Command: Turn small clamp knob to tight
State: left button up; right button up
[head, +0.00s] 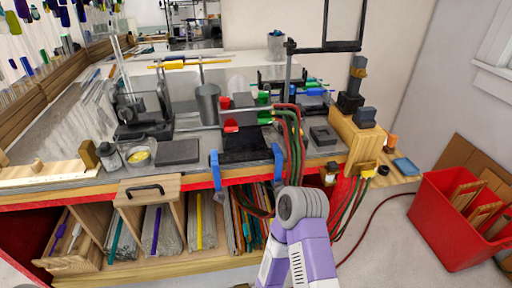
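Two blue clamps grip the front edge of the bench, one left of centre (215,167) and one right of centre (278,163). Their knobs are too small to make out, and I cannot tell which is the small clamp knob or how tight it is. My purple and white arm (312,255) rises from the bottom, right of centre, with its grey rounded joint (303,204) just below the right clamp. Neither gripper's fingers can be seen.
The bench top holds a torch stand with red and green hoses (290,125), a grey cup (208,103) and a dark block (178,152). A red bin (452,230) stands on the floor at right.

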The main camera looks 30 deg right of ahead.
aim_at(277, 186)
jog(key=u, duration=0.05)
jog(key=k, duration=0.45)
jog(key=z, duration=0.6)
jog(key=i, duration=0.35)
jog(key=z, duration=0.5)
